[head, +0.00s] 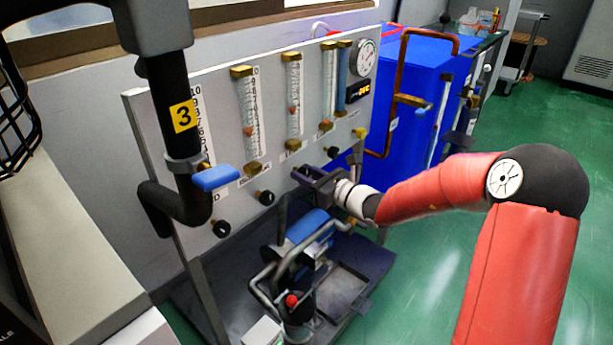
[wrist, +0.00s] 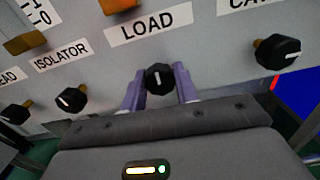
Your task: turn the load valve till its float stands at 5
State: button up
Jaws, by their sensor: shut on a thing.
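The load valve (wrist: 160,79) is a black knob with a white pointer line, below the LOAD label in the wrist view. The line stands near upright, leaning slightly. My gripper (wrist: 159,88) has its two purple fingers on either side of the knob, shut on it. In the head view my gripper (head: 308,174) is at the panel and hides this knob. The load flow tube (head: 295,85) is the clear scaled tube above it. Its small orange float (head: 293,109) looks somewhat below mid-height; the exact number is too small to read.
The isolator knob (wrist: 70,100) is left of the load valve, and another black knob (wrist: 278,51) is to the right. A black pipe (head: 178,110) with a blue handle (head: 215,177) crosses the panel's left side. A pump (head: 308,226) and pipework sit below.

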jog(key=shift+f+n+b, duration=0.25)
jog(key=shift+n+b, duration=0.45)
jog(key=shift+b, duration=0.25)
jog(key=shift+r, duration=0.25)
jog(key=o, duration=1)
jog(key=shift+d, duration=0.1)
jog(key=v, duration=0.7)
jog(key=shift+s+d, duration=0.25)
